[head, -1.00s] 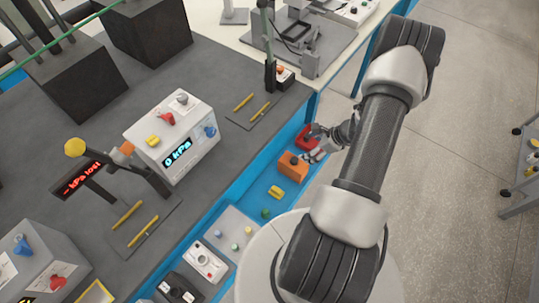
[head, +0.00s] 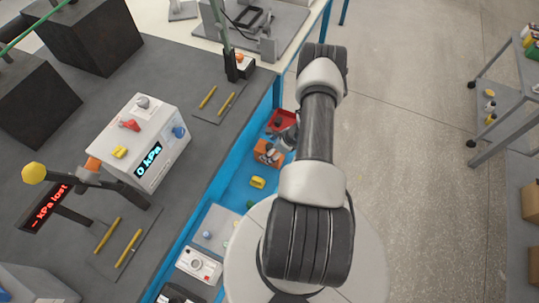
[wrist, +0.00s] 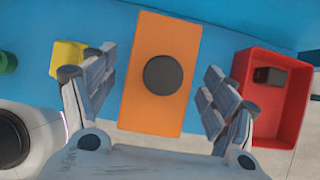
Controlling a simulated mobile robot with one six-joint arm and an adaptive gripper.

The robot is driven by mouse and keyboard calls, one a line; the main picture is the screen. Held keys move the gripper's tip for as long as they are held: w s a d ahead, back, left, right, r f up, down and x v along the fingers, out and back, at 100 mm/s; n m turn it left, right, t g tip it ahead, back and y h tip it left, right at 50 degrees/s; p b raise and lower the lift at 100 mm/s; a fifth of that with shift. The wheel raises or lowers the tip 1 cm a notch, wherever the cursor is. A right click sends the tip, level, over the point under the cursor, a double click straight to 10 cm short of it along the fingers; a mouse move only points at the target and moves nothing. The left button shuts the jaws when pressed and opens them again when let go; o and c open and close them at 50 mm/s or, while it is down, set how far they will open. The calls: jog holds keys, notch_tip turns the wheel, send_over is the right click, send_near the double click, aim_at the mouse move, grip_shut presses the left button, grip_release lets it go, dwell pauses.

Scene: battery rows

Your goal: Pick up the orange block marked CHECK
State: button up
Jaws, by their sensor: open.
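The orange block (wrist: 176,40) stands on the blue shelf in the wrist view, with a dark round knob (wrist: 166,75) on its top face. No CHECK lettering is legible on it. It also shows in the head view (head: 262,158), partly covered by my gripper. My gripper (wrist: 159,92) is open, one finger to the left of the block and one to the right. Gaps show between both fingers and the block in the wrist view. I cannot tell how far above it the fingertips are.
A red tray (wrist: 279,118) with a dark item inside stands close to the right of the block. A yellow piece (wrist: 66,58) and a green piece (wrist: 7,62) lie to its left. The grey bench (head: 205,135) with a pressure box (head: 140,135) borders the blue shelf (head: 237,190).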

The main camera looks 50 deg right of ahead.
jog(key=b+x, duration=0.1)
jog(key=x, duration=0.4)
jog(key=shift+w, duration=0.15)
jog(key=c, duration=1.5)
jog(key=shift+c, duration=0.2)
